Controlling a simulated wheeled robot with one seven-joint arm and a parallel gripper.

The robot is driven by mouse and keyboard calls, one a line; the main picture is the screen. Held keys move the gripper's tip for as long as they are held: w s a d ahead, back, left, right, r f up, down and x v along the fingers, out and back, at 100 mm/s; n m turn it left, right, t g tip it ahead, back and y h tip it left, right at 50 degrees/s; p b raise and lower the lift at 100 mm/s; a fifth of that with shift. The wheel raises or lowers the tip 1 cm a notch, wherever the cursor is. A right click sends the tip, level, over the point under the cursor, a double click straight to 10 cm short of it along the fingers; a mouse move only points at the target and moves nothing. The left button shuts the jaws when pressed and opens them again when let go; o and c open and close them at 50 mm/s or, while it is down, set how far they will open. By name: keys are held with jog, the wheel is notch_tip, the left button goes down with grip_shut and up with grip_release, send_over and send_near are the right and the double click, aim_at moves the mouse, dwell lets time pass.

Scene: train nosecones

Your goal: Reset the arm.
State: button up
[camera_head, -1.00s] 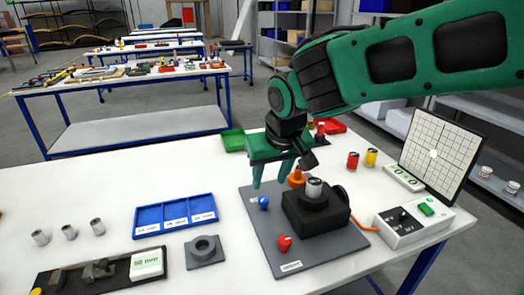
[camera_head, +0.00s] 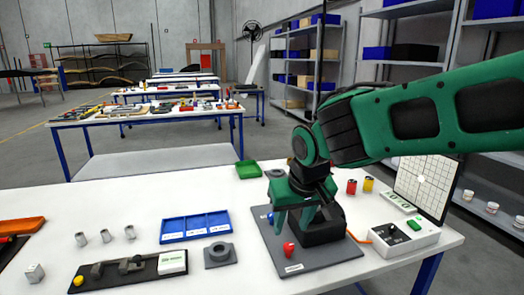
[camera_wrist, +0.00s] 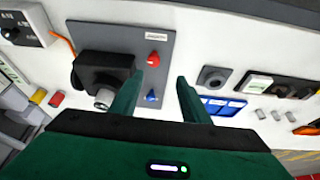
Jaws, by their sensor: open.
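My green gripper (camera_head: 293,222) hangs over the grey plate (camera_head: 262,236) on the white table, in front of the black block (camera_head: 322,230). In the wrist view its two fingers (camera_wrist: 158,98) are apart with nothing between them. In the head view the gripper and arm hide much of the block and the cylinder.
A blue tray (camera_head: 195,226) and a grey holder (camera_head: 220,254) lie left of the plate. A control box (camera_head: 404,234), a gridded screen (camera_head: 425,184) and red and yellow cylinders (camera_head: 360,186) stand at the right. Several metal cylinders (camera_head: 105,236) stand at the left.

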jog(key=s+d+f+m+g+h, duration=0.15)
jog(key=s+d, duration=0.25)
jog(key=d, duration=0.8)
jog(key=s+d+f+m+g+h, duration=0.1)
jog(key=s+d+m, duration=0.2)
jog(key=d, duration=0.9)
jog(key=s+d+f+m+g+y, duration=0.1)
jog(key=s+d+m, duration=0.1)
jog(key=s+d, duration=0.3)
jog(key=s+d+f+m+g, duration=0.1)
jog(key=s+d, duration=0.3)
jog(key=s, duration=0.7)
jog(key=shift+s+d+f+m+y, duration=0.25)
jog(key=shift+d+f+m+y, duration=0.1)
jog(key=shift+f+m, duration=0.4)
jog(key=shift+r, duration=0.1)
jog(key=shift+w+f, duration=0.25)
jog(key=shift+w, duration=0.4)
